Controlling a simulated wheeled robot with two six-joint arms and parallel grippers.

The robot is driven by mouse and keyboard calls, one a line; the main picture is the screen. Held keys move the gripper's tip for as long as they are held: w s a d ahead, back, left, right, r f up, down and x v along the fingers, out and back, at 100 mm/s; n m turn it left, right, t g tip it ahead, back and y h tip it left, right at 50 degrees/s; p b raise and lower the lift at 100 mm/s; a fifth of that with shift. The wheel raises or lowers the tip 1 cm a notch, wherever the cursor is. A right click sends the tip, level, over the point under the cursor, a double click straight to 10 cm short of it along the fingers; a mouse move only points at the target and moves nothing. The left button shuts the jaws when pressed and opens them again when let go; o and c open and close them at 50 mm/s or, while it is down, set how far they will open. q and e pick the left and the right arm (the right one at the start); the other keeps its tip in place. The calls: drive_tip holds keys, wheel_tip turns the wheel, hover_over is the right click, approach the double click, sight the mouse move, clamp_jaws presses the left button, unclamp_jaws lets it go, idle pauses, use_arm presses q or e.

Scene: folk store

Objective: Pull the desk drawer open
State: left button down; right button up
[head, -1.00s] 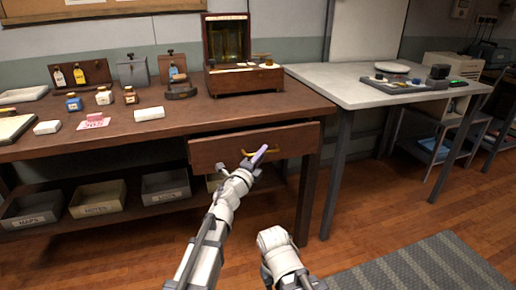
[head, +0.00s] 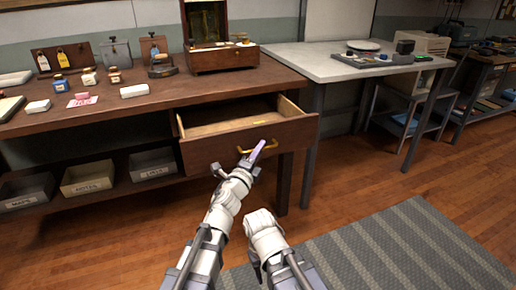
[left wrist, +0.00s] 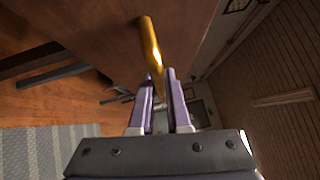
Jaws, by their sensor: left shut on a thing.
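The desk drawer (head: 225,146) stands pulled out from under the wooden desk (head: 215,92), with its light wooden inside showing. A small yellow thing lies in it near the front. The brass handle (head: 246,150) is on the drawer front. My left gripper (head: 257,150) is at the handle, its purple fingers shut on it. In the left wrist view the handle (left wrist: 151,50) runs up between the two fingers (left wrist: 160,95). My right arm is low in the middle of the head view; its fingers do not show clearly.
A wooden box (head: 222,57), bottles and cards stand on the desk. Labelled bins (head: 88,178) sit on the shelf below. A grey table (head: 335,63) stands to the right. A striped rug (head: 390,250) lies on the open floor in front.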

use_arm(q)
drive_tip(key=shift+s, duration=0.1)
idle(0.3)
drive_tip(key=c, duration=0.9)
unclamp_jaws()
drive_tip(key=shift+s, duration=0.1)
